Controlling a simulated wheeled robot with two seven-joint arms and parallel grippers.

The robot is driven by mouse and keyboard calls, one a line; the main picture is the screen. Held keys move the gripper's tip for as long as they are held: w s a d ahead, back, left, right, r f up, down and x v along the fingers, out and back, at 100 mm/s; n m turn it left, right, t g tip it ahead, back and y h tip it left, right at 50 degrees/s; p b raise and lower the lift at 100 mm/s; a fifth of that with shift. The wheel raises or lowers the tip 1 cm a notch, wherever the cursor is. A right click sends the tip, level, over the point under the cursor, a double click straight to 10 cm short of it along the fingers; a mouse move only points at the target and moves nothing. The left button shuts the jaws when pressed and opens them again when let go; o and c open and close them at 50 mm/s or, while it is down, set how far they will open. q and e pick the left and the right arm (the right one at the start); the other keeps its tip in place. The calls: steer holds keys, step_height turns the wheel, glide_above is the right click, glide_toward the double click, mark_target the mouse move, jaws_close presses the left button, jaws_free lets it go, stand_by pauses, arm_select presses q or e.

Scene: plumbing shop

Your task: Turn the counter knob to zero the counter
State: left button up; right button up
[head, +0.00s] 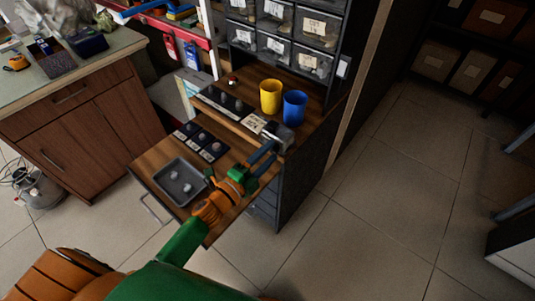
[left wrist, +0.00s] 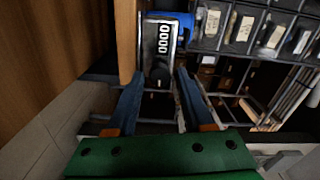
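The counter (head: 278,134) is a small grey box at the right end of the wooden shelf. In the left wrist view the counter (left wrist: 151,44) shows a white digit window whose digits look like zeros. Its dark round knob (left wrist: 159,73) faces my left gripper (left wrist: 161,76). The two blue fingers stand apart, one on each side of the knob, with a visible gap to it. In the head view my left gripper (head: 268,150) reaches up to the counter and hides the knob. My right gripper is in neither view.
A yellow cup (head: 270,97) and a blue cup (head: 294,107) stand just behind the counter. A grey tray (head: 181,182) with small pale parts lies on the lower board, left of my arm. Clear drawers (head: 275,45) rise behind. Tiled floor (head: 390,200) is free at right.

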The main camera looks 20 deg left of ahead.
arm_select(q)
steer(key=shift+o, duration=0.2)
steer(key=v, duration=0.7)
